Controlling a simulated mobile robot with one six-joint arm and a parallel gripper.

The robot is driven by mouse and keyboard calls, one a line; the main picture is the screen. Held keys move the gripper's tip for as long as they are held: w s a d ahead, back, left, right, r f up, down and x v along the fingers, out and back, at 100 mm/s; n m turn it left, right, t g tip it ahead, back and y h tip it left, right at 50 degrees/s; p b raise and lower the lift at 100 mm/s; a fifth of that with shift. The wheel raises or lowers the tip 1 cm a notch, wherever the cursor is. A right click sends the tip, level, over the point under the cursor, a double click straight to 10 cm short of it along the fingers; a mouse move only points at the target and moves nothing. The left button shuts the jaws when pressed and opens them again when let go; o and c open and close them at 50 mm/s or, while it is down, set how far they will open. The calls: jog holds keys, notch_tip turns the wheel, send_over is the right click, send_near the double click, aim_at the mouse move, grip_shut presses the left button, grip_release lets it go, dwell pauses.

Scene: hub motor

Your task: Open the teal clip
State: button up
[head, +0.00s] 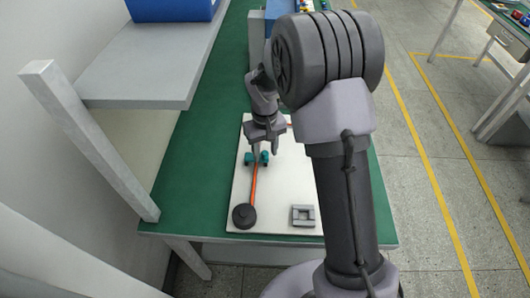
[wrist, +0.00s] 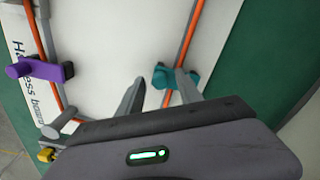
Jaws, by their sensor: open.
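The teal clip (head: 264,158) sits on the white board, on the line of the orange cable (head: 253,185). In the wrist view the teal clip (wrist: 160,76) is partly hidden by one finger, and the orange cable (wrist: 187,38) runs up to it. I cannot tell whether the clip is open or shut. My gripper (head: 265,146) is just above the clip, fingers pointing down. In the wrist view my gripper (wrist: 157,82) has its fingers apart with nothing held between them. The right finger overlaps the clip in the picture; contact cannot be told.
The white board (head: 285,180) lies on a green table (head: 190,180). A purple clip (wrist: 40,69) holds another cable stretch. A dark round part (head: 244,216) and a grey square block (head: 303,215) are at the board's near end. A grey shelf (head: 150,65) overhangs the left.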

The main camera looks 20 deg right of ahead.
grip_shut()
jog(key=shift+r, duration=0.1)
dwell(1.3)
